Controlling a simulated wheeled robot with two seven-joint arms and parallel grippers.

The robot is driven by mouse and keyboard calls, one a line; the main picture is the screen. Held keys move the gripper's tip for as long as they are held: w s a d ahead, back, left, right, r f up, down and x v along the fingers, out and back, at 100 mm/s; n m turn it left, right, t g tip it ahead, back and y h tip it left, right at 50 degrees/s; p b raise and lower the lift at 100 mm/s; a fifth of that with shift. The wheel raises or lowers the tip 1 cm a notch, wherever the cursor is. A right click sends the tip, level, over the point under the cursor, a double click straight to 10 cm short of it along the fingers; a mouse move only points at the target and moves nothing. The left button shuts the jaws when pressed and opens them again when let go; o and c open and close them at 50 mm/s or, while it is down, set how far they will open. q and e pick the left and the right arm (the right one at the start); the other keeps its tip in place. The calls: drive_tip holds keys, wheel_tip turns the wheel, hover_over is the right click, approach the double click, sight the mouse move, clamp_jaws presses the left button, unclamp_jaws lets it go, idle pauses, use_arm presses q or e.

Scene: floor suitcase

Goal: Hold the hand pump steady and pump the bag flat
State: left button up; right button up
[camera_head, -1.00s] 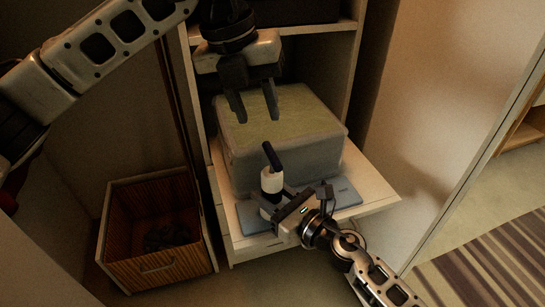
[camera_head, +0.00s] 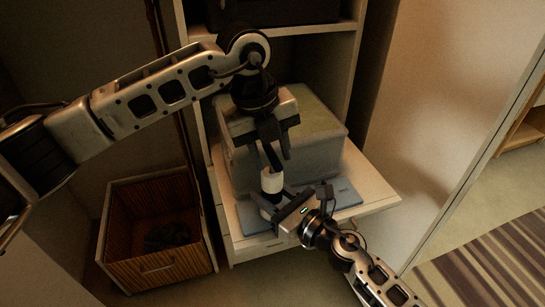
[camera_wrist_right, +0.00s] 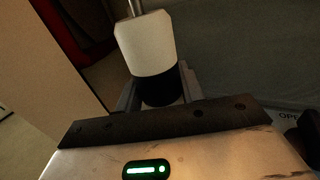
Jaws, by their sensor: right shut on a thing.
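The hand pump (camera_head: 272,181) has a white body and a dark handle. It stands upright in front of the bulky bag (camera_head: 318,122), which has grey-blue sides and a greenish top. My right gripper (camera_head: 274,205) is shut on the pump's dark lower part; the right wrist view shows this dark part (camera_wrist_right: 161,88) between the jaws, below the white body and a metal rod. My left gripper (camera_head: 278,153) points down at the pump's handle, its fingertips beside it. Whether its fingers touch the handle or are closed is unclear.
The bag rests on a pale pull-out board (camera_head: 375,190) of the cabinet, with a flat blue piece (camera_head: 345,192) at the pump's foot. A striped wooden bin (camera_head: 118,225) with dark contents stands on the floor at left. A pale panel (camera_head: 440,110) stands at right.

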use_arm(q)
drive_tip(key=shift+d+f, duration=0.15)
drive_tip(key=shift+f, duration=0.7)
clamp_jaws()
drive_tip(key=shift+w+r, duration=0.1)
